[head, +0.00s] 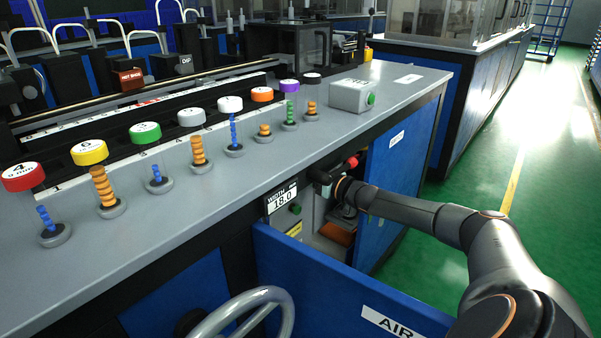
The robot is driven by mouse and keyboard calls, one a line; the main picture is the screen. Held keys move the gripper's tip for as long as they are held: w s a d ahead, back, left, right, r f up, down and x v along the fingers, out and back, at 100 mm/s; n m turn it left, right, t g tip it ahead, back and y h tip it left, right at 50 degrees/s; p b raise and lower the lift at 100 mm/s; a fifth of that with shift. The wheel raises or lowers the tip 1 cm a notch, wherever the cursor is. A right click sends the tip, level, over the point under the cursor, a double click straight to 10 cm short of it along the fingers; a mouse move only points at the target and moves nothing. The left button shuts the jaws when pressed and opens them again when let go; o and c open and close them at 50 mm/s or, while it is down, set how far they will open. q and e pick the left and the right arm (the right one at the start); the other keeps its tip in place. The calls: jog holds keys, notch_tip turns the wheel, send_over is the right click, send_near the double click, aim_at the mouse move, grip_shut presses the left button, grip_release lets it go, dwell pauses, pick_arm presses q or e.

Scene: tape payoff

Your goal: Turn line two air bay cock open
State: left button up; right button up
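My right arm comes in from the right and reaches into the open air bay (309,228) under the bench top. My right gripper (325,181) is at the top of the bay, small and dark. A red cock handle (351,162) shows just above and right of it, close to the wrist. I cannot tell whether the fingers touch the handle or what is between them. The cock's body and line number are hidden or too small to read. My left gripper is not in view.
A blue door marked AIR (390,322) stands open in front of the bay. A grey handwheel (286,318) is at the bottom. A display (281,198) reads WIDTH 18.0. Green floor (440,265) is clear at right.

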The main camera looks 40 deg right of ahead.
grip_shut()
dwell(0.5)
dwell(1.0)
